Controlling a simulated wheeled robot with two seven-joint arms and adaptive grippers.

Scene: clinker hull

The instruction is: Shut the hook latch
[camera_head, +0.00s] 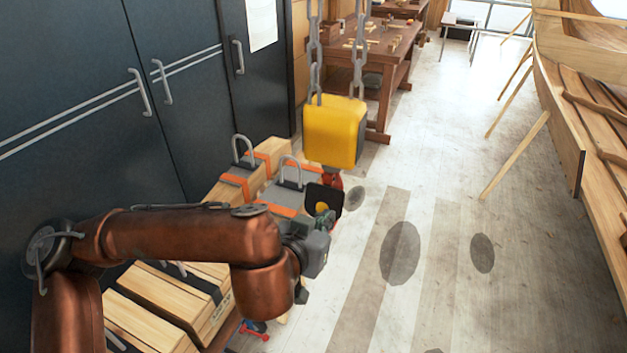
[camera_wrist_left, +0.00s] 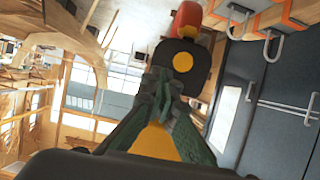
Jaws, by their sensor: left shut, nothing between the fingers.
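A yellow hoist block (camera_head: 335,132) hangs on chains. A red hook (camera_head: 333,180) shows just below it, mostly hidden. A black plate with a yellow disc (camera_head: 322,200) is in front of the hook; I take it to be part of the hook latch. In the left wrist view the red part (camera_wrist_left: 187,18) is at the top, with the black plate (camera_wrist_left: 203,58) below it. My left gripper (camera_head: 325,221) is right at the plate's lower edge. Its green fingers (camera_wrist_left: 165,76) are shut and empty, tips overlapping the plate; contact cannot be told. Whether the latch is open is unclear.
Wooden beams (camera_head: 150,300) and grey weights with metal loops (camera_head: 290,172) lie to the left, close to my arm. Dark cabinets (camera_head: 100,90) line the left wall. A wooden boat hull (camera_head: 580,110) stands at the right. The floor (camera_head: 440,250) between is clear.

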